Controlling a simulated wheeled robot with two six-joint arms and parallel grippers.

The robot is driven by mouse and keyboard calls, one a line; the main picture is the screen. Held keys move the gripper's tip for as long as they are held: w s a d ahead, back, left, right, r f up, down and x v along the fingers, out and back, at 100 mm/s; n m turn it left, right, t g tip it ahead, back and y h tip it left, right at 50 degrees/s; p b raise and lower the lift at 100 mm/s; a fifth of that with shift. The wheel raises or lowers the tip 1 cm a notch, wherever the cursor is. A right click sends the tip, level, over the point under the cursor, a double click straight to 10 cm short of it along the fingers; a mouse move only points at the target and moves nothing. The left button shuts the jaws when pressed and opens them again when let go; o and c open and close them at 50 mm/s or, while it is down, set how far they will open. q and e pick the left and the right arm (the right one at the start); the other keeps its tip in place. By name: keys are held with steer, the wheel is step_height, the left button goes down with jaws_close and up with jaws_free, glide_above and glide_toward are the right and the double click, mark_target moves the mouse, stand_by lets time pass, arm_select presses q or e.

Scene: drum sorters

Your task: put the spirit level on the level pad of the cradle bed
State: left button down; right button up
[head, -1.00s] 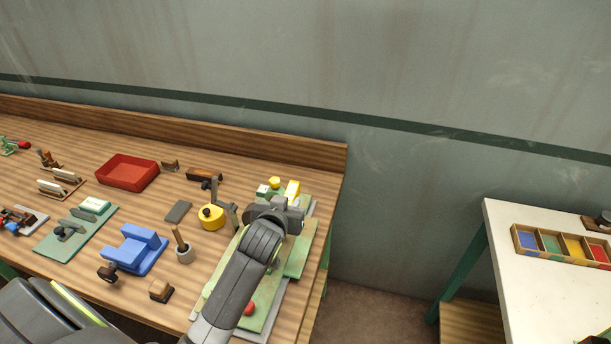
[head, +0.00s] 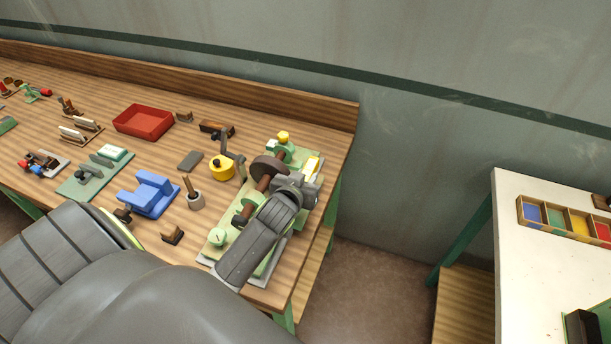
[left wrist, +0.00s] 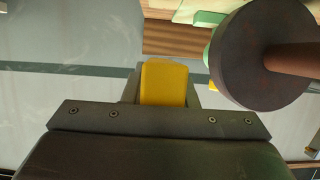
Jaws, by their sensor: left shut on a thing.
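The spirit level, a yellow block (head: 312,166), is at the jaws of my left gripper (head: 304,184), over the right end of the bench. In the left wrist view the yellow block (left wrist: 163,84) sits between the fingers, which are shut on it. The green cradle bed (head: 217,254) lies under my left arm. A shaft with a brown drum (head: 267,169) rests along it, close to the left of the gripper; the drum (left wrist: 262,55) is at the upper right in the left wrist view. My arm hides much of the bed, and I cannot make out the level pad. My right gripper is out of view.
A yellow-capped green block (head: 283,138) stands at the bed's far end. A yellow round piece with a lever (head: 221,168), a grey cup (head: 195,200) and a blue block (head: 149,194) stand left of the bed. A white table (head: 530,275) is across a gap at right.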

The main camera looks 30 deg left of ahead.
arm_select(q)
steer(key=shift+f+b, duration=1.75)
steer(key=shift+f, duration=0.9)
steer(key=shift+p, duration=0.55)
steer(key=shift+f+b, duration=0.85)
steer(key=shift+f, duration=0.2)
steer(key=c, duration=1.1)
jaws_free()
steer(key=shift+s, duration=0.1)
